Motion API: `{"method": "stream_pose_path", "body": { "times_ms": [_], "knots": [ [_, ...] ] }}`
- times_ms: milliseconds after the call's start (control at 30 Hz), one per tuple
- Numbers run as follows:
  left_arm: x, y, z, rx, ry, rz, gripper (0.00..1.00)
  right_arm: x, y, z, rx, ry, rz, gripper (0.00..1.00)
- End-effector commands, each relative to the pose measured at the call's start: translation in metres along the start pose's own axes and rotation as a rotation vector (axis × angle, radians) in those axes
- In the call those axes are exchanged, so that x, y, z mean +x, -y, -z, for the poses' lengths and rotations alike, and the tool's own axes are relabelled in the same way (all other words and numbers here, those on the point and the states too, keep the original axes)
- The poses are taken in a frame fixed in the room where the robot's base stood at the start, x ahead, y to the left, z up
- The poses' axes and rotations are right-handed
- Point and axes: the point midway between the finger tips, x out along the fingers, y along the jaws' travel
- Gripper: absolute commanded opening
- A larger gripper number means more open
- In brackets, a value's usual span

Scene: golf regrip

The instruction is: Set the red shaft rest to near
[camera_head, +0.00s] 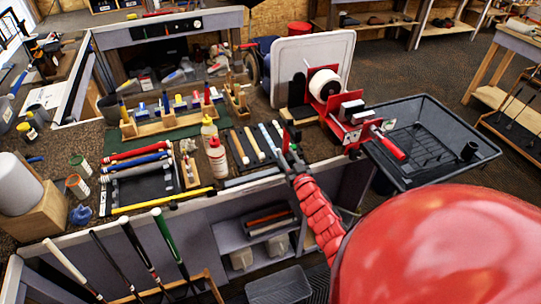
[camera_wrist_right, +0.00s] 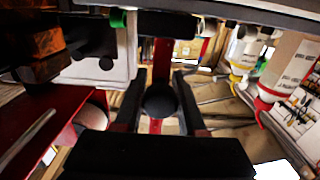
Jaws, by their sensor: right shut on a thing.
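The red shaft rest (camera_wrist_right: 161,58) shows in the right wrist view as an upright red post with a round black knob (camera_wrist_right: 160,100) in front of it. My right gripper (camera_wrist_right: 160,108) has its two dark fingers on either side of the knob and is shut on it. In the head view my red right arm reaches up from the lower right, and the right gripper (camera_head: 294,163) is at the bench's front edge, left of the red clamp machine (camera_head: 335,112). The rest is small and mostly hidden there. My left gripper is not in view.
A black tray (camera_head: 440,120) stands right of the machine. Left of the gripper are white bottles (camera_head: 216,160), loose grips and a yellow rod (camera_head: 165,200). Golf clubs (camera_head: 140,245) lean at the bench front. A grey bin (camera_head: 278,287) is below.

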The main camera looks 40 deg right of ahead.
Motion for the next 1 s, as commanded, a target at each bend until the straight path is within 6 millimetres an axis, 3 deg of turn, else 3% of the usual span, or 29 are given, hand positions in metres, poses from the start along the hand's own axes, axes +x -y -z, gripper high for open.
{"method": "stream_pose_path", "body": {
  "times_ms": [200,700,733,867,1000],
  "knots": [
    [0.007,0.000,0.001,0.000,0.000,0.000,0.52,0.001,-0.023,0.002,0.000,-0.002,0.001,0.00],
    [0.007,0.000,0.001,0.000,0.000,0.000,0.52,0.001,-0.029,0.002,-0.001,-0.004,0.003,0.00],
    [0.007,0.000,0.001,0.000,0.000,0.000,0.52,0.001,-0.029,0.002,-0.001,-0.004,0.003,0.45],
    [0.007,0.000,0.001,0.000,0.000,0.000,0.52,0.001,-0.029,0.001,-0.001,-0.003,0.003,0.68],
    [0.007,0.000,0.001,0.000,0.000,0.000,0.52,0.000,-0.029,0.001,-0.001,-0.002,0.003,0.68]
  ]
}}
